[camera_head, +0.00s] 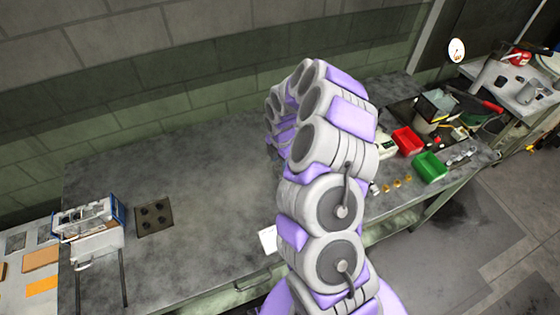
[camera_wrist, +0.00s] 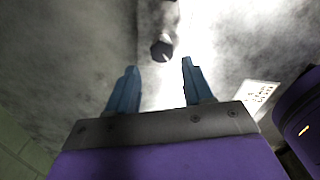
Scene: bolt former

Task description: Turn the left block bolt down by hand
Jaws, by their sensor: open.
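My gripper (camera_wrist: 160,67) is open in the wrist view, its two blue fingers spread and nothing between them. A dark hexagonal bolt head (camera_wrist: 162,50) shows just beyond the fingertips, roughly centred on the gap. A dark shape joins the picture's top edge above it. The surface around the bolt is brightly lit, and I cannot make out the block's outline. In the head view my arm covers the middle of the bench, and the gripper, the bolt and the block are hidden behind it.
A white card (camera_head: 268,239) lies on the grey bench (camera_head: 200,200) and shows in the wrist view (camera_wrist: 258,95). A dark plate with holes (camera_head: 153,217) and a white-blue device (camera_head: 92,225) stand left. Red (camera_head: 408,141) and green bins (camera_head: 430,167) stand right.

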